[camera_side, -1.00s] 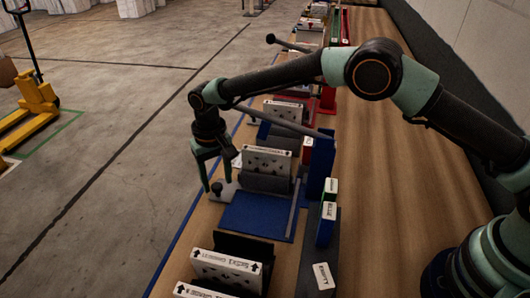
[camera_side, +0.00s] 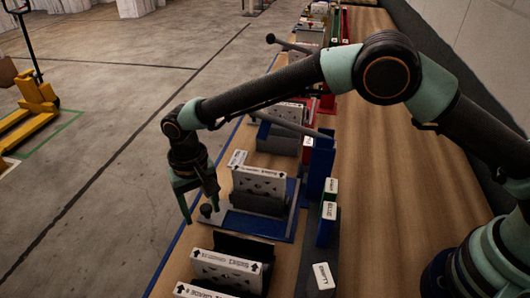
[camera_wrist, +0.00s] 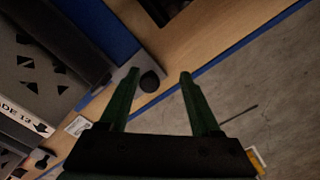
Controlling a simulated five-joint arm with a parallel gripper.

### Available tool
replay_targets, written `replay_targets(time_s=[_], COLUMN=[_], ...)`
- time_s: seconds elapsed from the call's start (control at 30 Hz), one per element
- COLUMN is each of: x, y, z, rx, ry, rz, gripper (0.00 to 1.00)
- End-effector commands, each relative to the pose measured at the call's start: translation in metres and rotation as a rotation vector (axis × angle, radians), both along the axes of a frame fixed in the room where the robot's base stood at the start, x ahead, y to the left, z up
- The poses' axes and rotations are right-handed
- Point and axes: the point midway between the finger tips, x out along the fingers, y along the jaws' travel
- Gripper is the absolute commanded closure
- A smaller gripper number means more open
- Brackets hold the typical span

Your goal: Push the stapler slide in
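The slide (camera_side: 221,216) is a light grey plate with a black upright knob (camera_side: 206,210) at its outer end. It sits on a blue base (camera_side: 262,225) and carries a white-topped filter box (camera_side: 258,184) against a dark grey block. My gripper (camera_side: 201,213) is at the knob on the aisle side. In the wrist view my gripper (camera_wrist: 159,74) is open, and the knob (camera_wrist: 150,82) shows between the fingertips, nearer the left finger. Whether a finger touches it I cannot tell. The filter box (camera_wrist: 30,75) fills the left of the wrist view.
More filter boxes (camera_side: 228,262) stand in front. A blue upright panel (camera_side: 321,166) and small labelled blocks (camera_side: 329,210) are at the right. A grey bar (camera_side: 290,125) crosses behind.

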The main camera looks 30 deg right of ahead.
Motion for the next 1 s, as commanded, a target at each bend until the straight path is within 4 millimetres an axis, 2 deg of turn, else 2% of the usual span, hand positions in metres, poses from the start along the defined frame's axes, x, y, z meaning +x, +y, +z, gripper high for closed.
replay_targets(time_s=[0.03, 0.6, 1.0], x=[0.004, 0.003, 0.014], y=[0.0, -0.001, -0.057], z=[0.013, 0.116, 0.163], rx=[0.006, 0.004, 0.042], ry=[-0.008, -0.006, -0.062], rz=[-0.003, -0.003, -0.007], gripper=[0.36, 0.36, 0.36])
